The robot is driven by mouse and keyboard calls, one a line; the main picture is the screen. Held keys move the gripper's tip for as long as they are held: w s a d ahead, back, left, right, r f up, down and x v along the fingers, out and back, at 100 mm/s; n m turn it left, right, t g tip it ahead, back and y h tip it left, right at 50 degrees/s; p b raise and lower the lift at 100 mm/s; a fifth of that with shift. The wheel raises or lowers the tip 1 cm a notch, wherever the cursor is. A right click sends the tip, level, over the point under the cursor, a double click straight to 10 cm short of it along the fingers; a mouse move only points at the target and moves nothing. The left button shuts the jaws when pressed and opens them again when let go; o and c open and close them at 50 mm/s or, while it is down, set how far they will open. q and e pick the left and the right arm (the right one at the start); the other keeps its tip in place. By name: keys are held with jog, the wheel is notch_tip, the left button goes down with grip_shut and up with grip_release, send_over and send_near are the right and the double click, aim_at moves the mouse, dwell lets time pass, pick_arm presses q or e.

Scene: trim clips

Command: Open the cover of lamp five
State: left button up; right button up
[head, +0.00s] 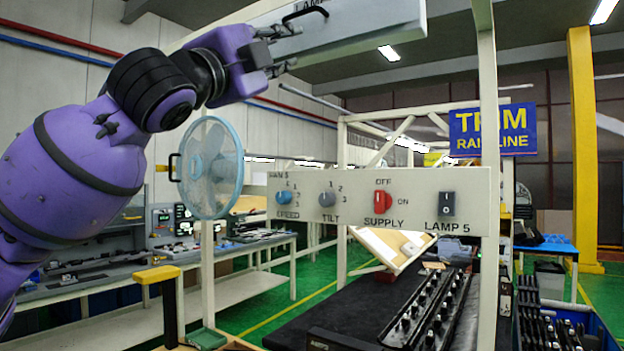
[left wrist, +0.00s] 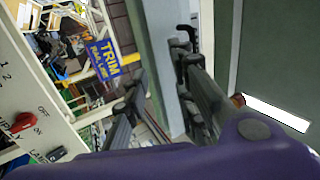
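The LAMP 5 switch (head: 447,204) is on the panel below. My right gripper is not seen.
The white switch panel (head: 350,215) carries blue, grey and red knobs; the red SUPPLY knob (head: 382,202) is among them. A blue fan (head: 210,168) stands left of it. A white post (head: 488,120) rises at the right. A black tray of clips (head: 432,310) lies below.

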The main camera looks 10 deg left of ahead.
pick_arm(q)
jog(key=w+f+n+g, duration=0.1)
jog(key=w+f, duration=0.3)
jog(key=f, duration=0.9)
jog(key=w+d+f+n+g+y, duration=0.1)
jog(key=w+f, duration=0.3)
jog(key=f, duration=0.9)
jog(key=w+d+f+n+g+y, duration=0.1)
jog(key=w+f+n+g, duration=0.2)
jog(key=f, duration=1)
jog(key=shift+x, duration=0.95)
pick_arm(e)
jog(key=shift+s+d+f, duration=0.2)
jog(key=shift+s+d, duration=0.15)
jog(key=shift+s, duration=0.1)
pick_arm(q)
jog(key=shift+a+f, duration=0.1)
jog(key=shift+f, duration=0.05)
